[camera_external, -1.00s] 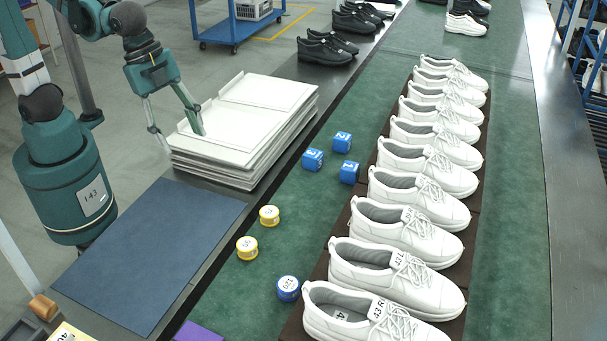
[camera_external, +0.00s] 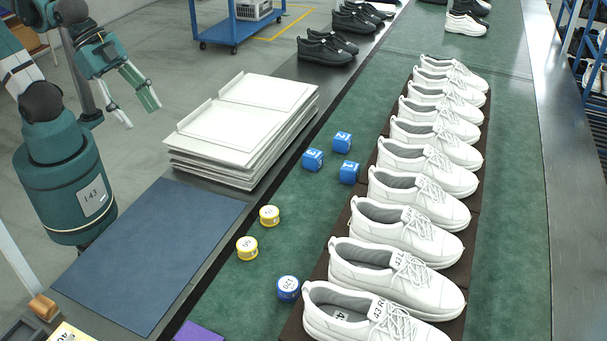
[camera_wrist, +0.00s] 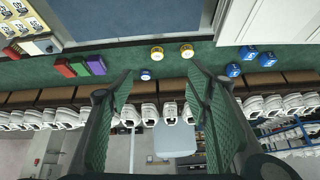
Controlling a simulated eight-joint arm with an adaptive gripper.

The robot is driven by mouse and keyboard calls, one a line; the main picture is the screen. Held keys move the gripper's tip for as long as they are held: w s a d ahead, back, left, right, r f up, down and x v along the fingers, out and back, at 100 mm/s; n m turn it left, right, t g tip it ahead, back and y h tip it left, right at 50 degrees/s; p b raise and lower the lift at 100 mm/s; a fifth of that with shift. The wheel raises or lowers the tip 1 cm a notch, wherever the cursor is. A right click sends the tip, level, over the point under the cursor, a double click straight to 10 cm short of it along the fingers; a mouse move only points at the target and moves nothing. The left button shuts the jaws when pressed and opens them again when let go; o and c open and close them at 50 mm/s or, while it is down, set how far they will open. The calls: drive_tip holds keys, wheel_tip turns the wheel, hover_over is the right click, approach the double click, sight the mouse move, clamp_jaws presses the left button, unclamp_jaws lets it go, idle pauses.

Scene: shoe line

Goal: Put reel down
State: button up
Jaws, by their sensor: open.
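Two yellow reels (camera_external: 269,216) (camera_external: 247,248) and one blue reel (camera_external: 288,289) stand on the green belt, apart from each other, between the blue mat and the white shoes. In the wrist view the yellow reels (camera_wrist: 157,53) (camera_wrist: 187,50) and the blue reel (camera_wrist: 146,74) also show. My gripper (camera_external: 141,113) is open and empty, raised at the upper left, left of the white stack and well away from the reels. Its spread fingers (camera_wrist: 160,72) frame the lower middle of the wrist view. No reel is between them.
A row of white shoes (camera_external: 420,205) runs along the belt. Blue numbered cubes (camera_external: 342,142) (camera_external: 312,159) (camera_external: 349,172) sit beside it. A stack of white panels (camera_external: 240,130) stands behind the bare blue mat (camera_external: 150,250). Black shoes (camera_external: 326,48) stand farther back.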

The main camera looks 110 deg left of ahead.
drive_tip(key=shift+s+f+n+t, duration=0.1)
drive_tip(key=shift+s+n+t, duration=0.15)
drive_tip(key=shift+s, duration=0.55)
drive_tip(key=shift+s+f+n+t, duration=0.15)
drive_tip(key=shift+s+n, duration=0.2)
drive_tip(key=shift+s, duration=0.4)
drive_tip(key=shift+o, duration=0.5)
drive_tip(key=shift+r, duration=0.1)
drive_tip(key=w+d+n+g, duration=0.2)
drive_tip(key=w+n, duration=0.1)
drive_tip(key=w, duration=1)
drive_tip(key=w+d+n+g, duration=0.2)
drive_tip(key=w, duration=1.2)
drive_tip(key=w+d+f+n+g, duration=0.1)
drive_tip(key=w+d+f+n, duration=0.1)
drive_tip(key=w+f, duration=0.9)
drive_tip(key=w+d+f+n+g, duration=0.2)
drive_tip(key=w+d+f, duration=0.1)
drive_tip(key=w+f, duration=0.8)
drive_tip(key=shift+w+d+f+n, duration=0.15)
drive_tip(key=shift+d+f+n, duration=0.05)
drive_tip(key=shift+d+n, duration=0.2)
